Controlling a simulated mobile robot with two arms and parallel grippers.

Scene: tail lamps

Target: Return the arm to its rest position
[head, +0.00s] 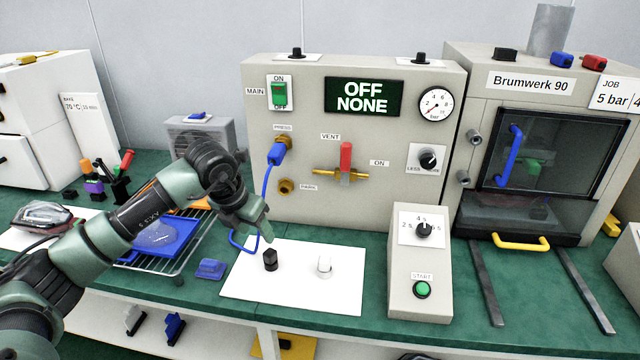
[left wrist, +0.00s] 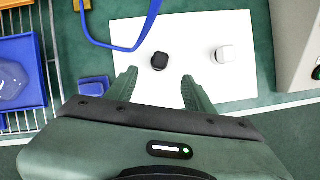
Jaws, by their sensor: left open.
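My left arm (head: 150,205) comes in from the left, with its left gripper (head: 258,236) above the back left edge of the white sheet (head: 300,290). In the left wrist view the gripper (left wrist: 158,82) has its two fingers spread with nothing between them. A small black piece (head: 270,260) stands on the sheet just beyond the fingertips; it also shows in the left wrist view (left wrist: 160,60). A white piece (head: 324,265) stands to its right, apart from the gripper. My right gripper is not in view.
A grey panel (head: 400,150) with a blue hose (head: 266,190) stands behind the sheet. The hose loops down close to my gripper. A wire rack with a blue tray (head: 160,240) lies under my arm. A start-button box (head: 420,265) stands right of the sheet.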

